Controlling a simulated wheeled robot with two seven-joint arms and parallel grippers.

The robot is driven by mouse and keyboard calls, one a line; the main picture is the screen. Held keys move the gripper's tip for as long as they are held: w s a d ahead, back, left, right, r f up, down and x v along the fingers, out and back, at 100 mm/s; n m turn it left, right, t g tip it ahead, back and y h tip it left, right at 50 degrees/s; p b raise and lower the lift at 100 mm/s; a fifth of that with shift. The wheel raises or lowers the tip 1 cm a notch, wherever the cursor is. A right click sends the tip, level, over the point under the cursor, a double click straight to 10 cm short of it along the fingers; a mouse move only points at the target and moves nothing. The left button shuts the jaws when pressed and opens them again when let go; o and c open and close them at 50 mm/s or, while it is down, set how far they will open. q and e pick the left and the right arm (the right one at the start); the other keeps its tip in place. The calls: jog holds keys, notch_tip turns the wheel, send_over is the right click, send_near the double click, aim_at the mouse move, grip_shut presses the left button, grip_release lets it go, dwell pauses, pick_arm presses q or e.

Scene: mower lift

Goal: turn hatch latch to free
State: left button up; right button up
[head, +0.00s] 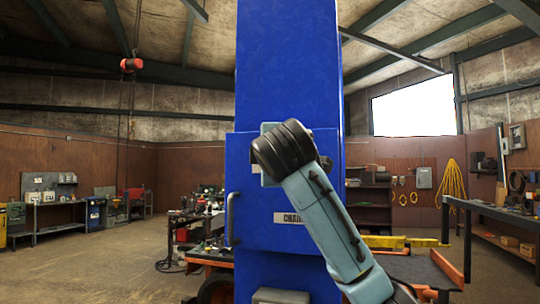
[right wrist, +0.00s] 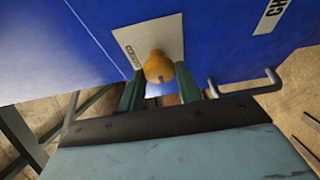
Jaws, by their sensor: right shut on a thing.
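The latch shows in the right wrist view as a rounded orange-yellow knob (right wrist: 158,66) on a pale plate (right wrist: 148,33) with small print along one edge. My right gripper (right wrist: 158,80) has its two green fingers on either side of the knob and is shut on it. The blue hatch (head: 262,205) is on the front of a tall blue column (head: 288,60) in the head view and looks closed. My right wrist covers the knob there; part of the plate's edge shows beside it. My left gripper is in neither view.
A metal bar handle (head: 231,218) stands out at the hatch's left edge and also shows in the right wrist view (right wrist: 246,88). A lettered label (head: 293,218) is on the hatch. A workbench (head: 495,212) stands at right. Open floor (head: 90,260) lies at left.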

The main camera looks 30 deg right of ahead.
jog(key=o, duration=1)
jog(key=shift+c, duration=0.2)
jog(key=b+v, duration=1.3)
jog(key=b, duration=0.6)
jog(key=shift+s, duration=0.15)
jog(key=shift+a, duration=0.15)
